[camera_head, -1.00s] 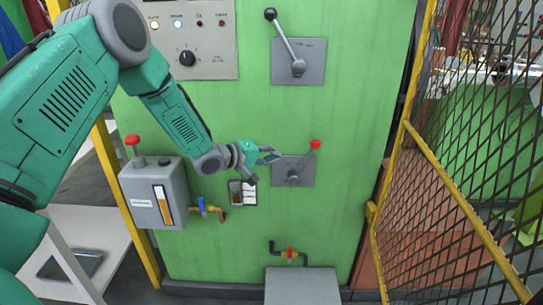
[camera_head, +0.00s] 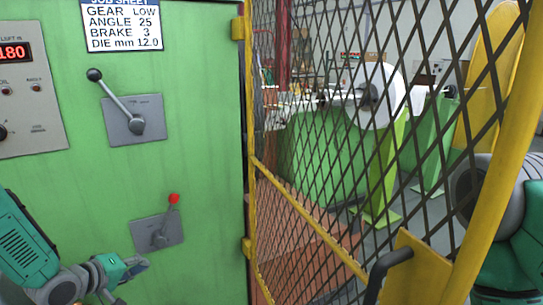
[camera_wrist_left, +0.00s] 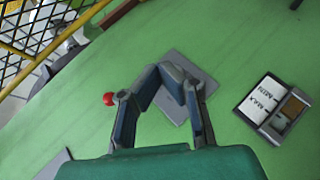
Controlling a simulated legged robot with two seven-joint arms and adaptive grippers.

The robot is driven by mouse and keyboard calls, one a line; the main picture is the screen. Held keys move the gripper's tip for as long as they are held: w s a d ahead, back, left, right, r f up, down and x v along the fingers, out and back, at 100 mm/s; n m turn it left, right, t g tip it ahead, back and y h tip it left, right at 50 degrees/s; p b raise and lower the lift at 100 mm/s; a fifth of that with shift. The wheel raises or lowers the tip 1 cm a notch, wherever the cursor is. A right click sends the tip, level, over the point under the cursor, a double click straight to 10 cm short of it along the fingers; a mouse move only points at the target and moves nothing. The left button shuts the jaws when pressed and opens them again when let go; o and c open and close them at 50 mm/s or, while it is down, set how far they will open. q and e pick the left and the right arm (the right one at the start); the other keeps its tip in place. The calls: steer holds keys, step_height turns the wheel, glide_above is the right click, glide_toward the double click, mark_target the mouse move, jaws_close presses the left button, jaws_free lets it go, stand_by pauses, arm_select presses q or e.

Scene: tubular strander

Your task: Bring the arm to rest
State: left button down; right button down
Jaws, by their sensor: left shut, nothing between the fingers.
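My left gripper (camera_head: 128,284) is at the lower left of the head view, in front of the green machine panel (camera_head: 195,110). It is below and left of the lower lever plate (camera_head: 146,236), which carries a short lever with a red knob (camera_head: 173,198). In the left wrist view the gripper's fingers (camera_wrist_left: 164,70) come together at the tips with nothing between them. The grey plate (camera_wrist_left: 182,95) lies behind the fingers and the red knob (camera_wrist_left: 109,99) shows beside the left finger. Part of my right arm (camera_head: 515,235) shows at the right edge; its gripper is out of view.
An upper lever with a black knob (camera_head: 95,75) sits above. A yellow-framed mesh guard (camera_head: 310,215) with a dark handle (camera_head: 384,270) stands to the right. A small labelled box (camera_wrist_left: 274,108) is on the panel. A job sheet (camera_head: 122,22) hangs at the top.

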arm_select(q)
steer(key=s+d+f+m+g+y, duration=0.1)
steer(key=s+d+f+m+g, duration=0.3)
steer(key=s+f, duration=0.55)
steer(key=s+d+f+m+g+y, duration=0.1)
steer(key=s+f+m+g+y, duration=0.1)
steer(key=s, duration=1.2)
steer(key=s+d+f+m+g+y, duration=0.1)
steer(key=s+f+m+g, duration=0.2)
steer(key=s, duration=1.1)
steer(key=shift+s+d+f+m+g+y, duration=0.25)
steer(key=shift+d+f+m+g+y, duration=0.25)
steer(key=shift+g, duration=0.3)
steer(key=shift+w+a+f, duration=0.1)
steer(key=shift+w, duration=0.1)
